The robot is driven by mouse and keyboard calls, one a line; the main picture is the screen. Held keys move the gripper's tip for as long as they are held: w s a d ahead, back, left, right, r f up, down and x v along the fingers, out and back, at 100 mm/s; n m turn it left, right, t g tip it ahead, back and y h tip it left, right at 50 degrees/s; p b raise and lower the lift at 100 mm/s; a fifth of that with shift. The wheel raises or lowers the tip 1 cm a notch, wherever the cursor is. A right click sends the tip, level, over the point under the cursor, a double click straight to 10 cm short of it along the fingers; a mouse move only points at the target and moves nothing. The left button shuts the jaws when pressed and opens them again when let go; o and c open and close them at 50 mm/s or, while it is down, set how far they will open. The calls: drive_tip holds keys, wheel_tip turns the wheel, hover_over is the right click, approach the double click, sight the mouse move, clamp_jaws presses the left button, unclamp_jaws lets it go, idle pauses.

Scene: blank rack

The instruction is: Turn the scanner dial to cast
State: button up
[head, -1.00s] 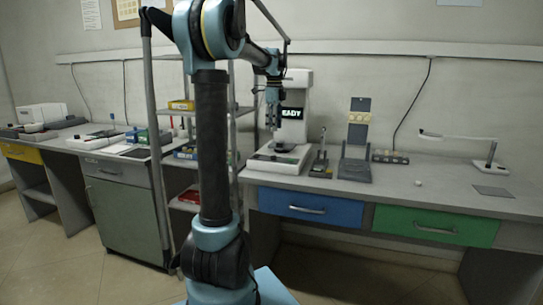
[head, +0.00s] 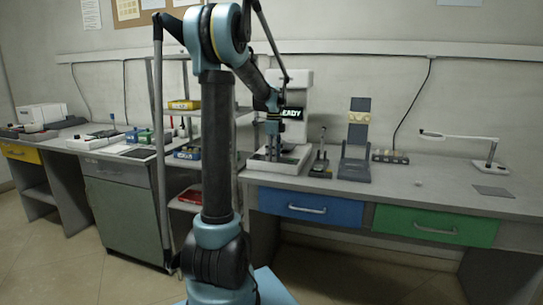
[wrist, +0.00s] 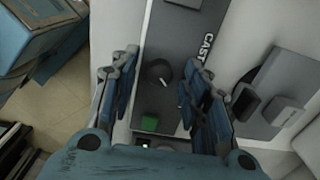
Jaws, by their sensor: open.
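The scanner (head: 294,95) is a white machine on the bench, with a dark screen whose visible letters read "EADY". In the wrist view its grey panel (wrist: 185,30) carries a dark round dial (wrist: 158,71), a white CAST label (wrist: 208,47) to the dial's upper right, and a green button (wrist: 149,122). A pale mark on the dial points to the lower right, away from the label. My gripper (head: 272,152) is low over the scanner's base. In the wrist view my gripper (wrist: 160,78) is open and empty, its fingers on either side of the dial; contact cannot be told.
A small stand (head: 320,165) and a grey holder with an upright panel (head: 355,170) stand right of the scanner. A metal shelf rack (head: 158,130) with bins is to the left. A lamp (head: 488,164) stands at far right. The bench between holder and lamp is mostly clear.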

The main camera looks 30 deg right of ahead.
drive_tip(key=shift+c, duration=0.6)
clamp_jaws()
drive_tip(key=shift+a, duration=0.15)
